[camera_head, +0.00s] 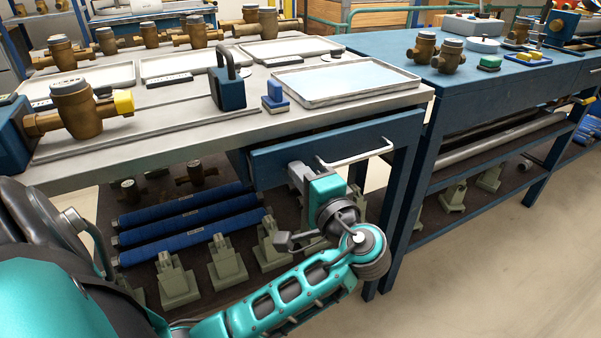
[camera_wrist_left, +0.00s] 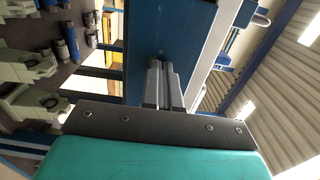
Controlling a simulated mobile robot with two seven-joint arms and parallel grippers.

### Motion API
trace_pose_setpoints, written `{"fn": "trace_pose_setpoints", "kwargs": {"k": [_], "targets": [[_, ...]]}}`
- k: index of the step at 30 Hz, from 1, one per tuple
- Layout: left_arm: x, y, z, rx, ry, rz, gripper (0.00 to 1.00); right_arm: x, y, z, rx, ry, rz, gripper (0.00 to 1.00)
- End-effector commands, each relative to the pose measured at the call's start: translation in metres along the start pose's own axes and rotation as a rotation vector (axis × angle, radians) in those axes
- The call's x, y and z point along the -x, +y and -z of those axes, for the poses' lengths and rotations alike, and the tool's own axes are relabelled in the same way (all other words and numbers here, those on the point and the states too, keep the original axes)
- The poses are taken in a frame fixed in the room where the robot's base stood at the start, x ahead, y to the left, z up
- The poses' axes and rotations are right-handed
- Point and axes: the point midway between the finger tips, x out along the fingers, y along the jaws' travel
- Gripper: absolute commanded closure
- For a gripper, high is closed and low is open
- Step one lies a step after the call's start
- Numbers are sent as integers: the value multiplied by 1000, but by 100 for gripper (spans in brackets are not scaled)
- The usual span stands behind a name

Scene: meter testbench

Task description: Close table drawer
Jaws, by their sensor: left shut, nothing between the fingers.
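The table drawer (camera_head: 285,163) has a blue front with a pale bar handle (camera_head: 358,155), under the right end of the grey-topped table. Its front seems to stand slightly out from the frame; the exact gap is hard to tell. My left gripper (camera_head: 297,173) is shut and empty, at the drawer front to the left of the handle. In the left wrist view the closed fingers (camera_wrist_left: 163,82) point at the blue drawer front (camera_wrist_left: 160,30) and look very near or touching it. The drawer's inside is hidden. My right gripper is not in view.
The table top (camera_head: 200,124) carries brass meters, white trays (camera_head: 345,80) and a blue padlock-shaped block (camera_head: 228,88). The lower shelf holds blue rolls (camera_head: 185,215) and grey-green brackets (camera_head: 227,262). A second blue table (camera_head: 480,85) stands at right. Floor at lower right is clear.

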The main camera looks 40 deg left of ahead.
Motion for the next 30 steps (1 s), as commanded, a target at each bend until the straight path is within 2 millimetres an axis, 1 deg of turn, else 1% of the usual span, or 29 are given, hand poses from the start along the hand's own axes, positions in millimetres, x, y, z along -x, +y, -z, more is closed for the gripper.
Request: {"fn": "trace_pose_setpoints", "kwargs": {"k": [5, 12, 15, 21, 30], "targets": [[-2, 0, 0, -1, 0, 0, 100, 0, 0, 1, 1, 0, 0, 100], [-39, -2, 0, -1, -1, 1, 100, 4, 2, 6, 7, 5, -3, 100], [-45, -1, 0, 2, 1, 1, 100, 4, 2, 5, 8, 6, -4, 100], [-48, -2, 0, 3, 1, 4, 100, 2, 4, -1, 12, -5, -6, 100], [-50, -3, 1, 3, 1, 8, 100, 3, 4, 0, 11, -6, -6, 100]]}}
